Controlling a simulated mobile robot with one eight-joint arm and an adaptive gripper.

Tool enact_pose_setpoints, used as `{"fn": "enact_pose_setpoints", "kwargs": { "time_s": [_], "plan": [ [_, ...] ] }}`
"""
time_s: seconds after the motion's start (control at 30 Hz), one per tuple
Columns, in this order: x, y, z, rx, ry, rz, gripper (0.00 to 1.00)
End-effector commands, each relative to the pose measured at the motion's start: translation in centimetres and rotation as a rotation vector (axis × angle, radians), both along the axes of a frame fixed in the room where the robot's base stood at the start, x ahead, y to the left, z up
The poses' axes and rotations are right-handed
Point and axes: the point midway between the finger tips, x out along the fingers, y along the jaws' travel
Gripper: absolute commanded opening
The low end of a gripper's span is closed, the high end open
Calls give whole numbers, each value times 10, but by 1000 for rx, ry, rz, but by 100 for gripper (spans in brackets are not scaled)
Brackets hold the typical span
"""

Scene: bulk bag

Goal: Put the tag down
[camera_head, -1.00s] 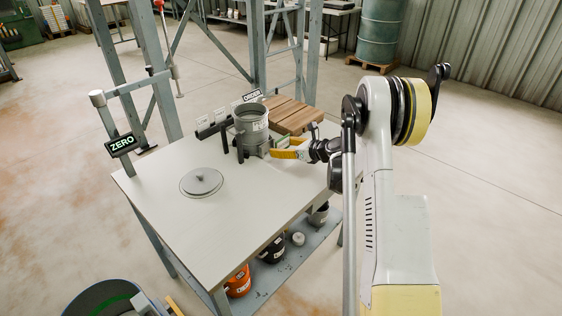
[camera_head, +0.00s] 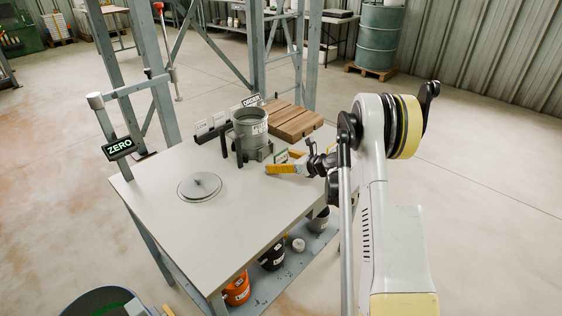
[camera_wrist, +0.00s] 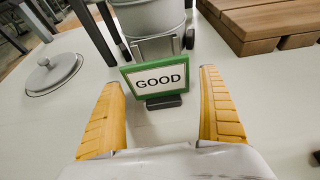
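The tag (camera_wrist: 158,80) is a white card reading GOOD in a green frame on a dark foot. It stands upright on the table (camera_wrist: 65,130), in front of a grey metal can (camera_wrist: 150,18); whether it touches the can's bracket I cannot tell. My gripper (camera_wrist: 161,78) is open, with one yellow finger on each side of the tag and visible gaps between. In the head view the gripper (camera_head: 282,162) is low over the table beside the can (camera_head: 250,128), and the tag (camera_head: 282,156) shows small between its fingers.
A round grey lid (camera_head: 200,186) lies on the table left of the can. A wooden slatted platform (camera_head: 292,120) is behind it. Several small cards, one reading ORDER (camera_head: 252,100), stand behind the can. A ZERO display (camera_head: 120,148) is at the left corner. The front of the table is clear.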

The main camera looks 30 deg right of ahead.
Motion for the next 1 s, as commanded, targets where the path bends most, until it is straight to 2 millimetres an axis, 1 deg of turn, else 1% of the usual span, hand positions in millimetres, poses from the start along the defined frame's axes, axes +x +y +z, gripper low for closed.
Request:
{"fn": "enact_pose_setpoints", "kwargs": {
  "time_s": [0.17, 0.23, 0.37, 0.5, 0.7, 0.87, 0.93, 1.0],
  "plan": [
    [0, 0, 2, 0, 0, 0, 90],
    [-4, -2, 6, 1, 0, -1, 90],
    [-23, -9, 17, 1, 0, -3, 90],
    [-52, -20, 30, -1, 0, -4, 90],
    [-87, -32, 44, 0, 0, -2, 90],
    [-101, -36, 49, -3, 0, 1, 90],
    [-103, -32, 55, -29, 1, 16, 90],
    [-103, -20, 66, -95, 4, 54, 90]
  ]
}}
